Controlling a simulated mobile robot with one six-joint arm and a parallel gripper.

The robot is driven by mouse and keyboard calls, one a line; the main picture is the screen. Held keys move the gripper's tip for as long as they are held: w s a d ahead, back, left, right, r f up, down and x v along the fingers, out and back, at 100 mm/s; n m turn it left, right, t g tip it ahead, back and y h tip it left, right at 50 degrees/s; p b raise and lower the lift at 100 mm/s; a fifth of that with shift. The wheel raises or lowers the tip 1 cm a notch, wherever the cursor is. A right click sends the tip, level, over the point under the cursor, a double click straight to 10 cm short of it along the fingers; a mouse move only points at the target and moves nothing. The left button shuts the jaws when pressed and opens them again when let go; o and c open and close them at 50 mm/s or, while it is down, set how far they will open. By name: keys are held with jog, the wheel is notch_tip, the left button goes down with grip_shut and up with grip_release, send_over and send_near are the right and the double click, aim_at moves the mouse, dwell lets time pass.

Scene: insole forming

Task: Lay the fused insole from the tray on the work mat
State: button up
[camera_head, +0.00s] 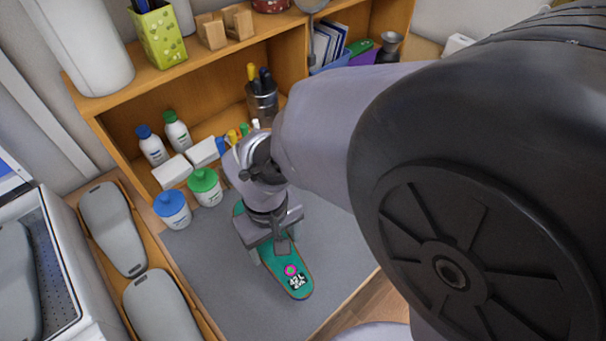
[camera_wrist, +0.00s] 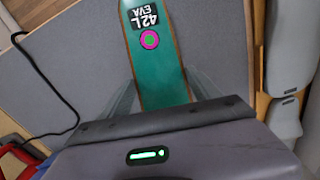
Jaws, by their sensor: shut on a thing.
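A green insole with a brown edge (camera_head: 294,280) carries a "42L EVA" label and a pink ring mark; it also shows in the wrist view (camera_wrist: 160,75). My gripper (camera_head: 273,248) points down over the grey work mat (camera_head: 215,275) and is shut on the insole, one finger along each long side. In the wrist view my gripper (camera_wrist: 163,92) has the insole between its fingers, with the labelled end reaching away. The insole is at or just above the mat; I cannot tell whether it touches. My gripper hides the insole's middle.
A wooden tray with grey insole-shaped pieces (camera_head: 113,228) lies left of the mat. Blue-capped (camera_head: 172,209) and green-capped (camera_head: 205,187) jars stand at its back left. A wooden shelf (camera_head: 200,65) rises behind. A black cable (camera_wrist: 45,75) lies on the mat.

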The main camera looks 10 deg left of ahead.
jog(key=shift+n, duration=0.8)
jog(key=s, duration=0.3)
jog(key=s+a+f, duration=0.1)
jog(key=s, duration=0.2)
jog(key=s+f, duration=0.1)
jog(key=s, duration=0.3)
jog(key=shift+a+p, duration=0.3)
jog(key=shift+p, duration=0.1)
jog(key=b, duration=0.2)
send_over(297, 246)
jog(key=shift+f, duration=0.8)
notch_tip(297, 246, down, 4)
jog(key=shift+r+b, duration=0.1)
jog(key=shift+b, duration=1.1)
jog(key=shift+w+r, duration=0.1)
jog(key=shift+r, duration=0.1)
jog(key=o, duration=0.9)
jog(key=shift+f, duration=0.2)
jog(key=o, duration=0.4)
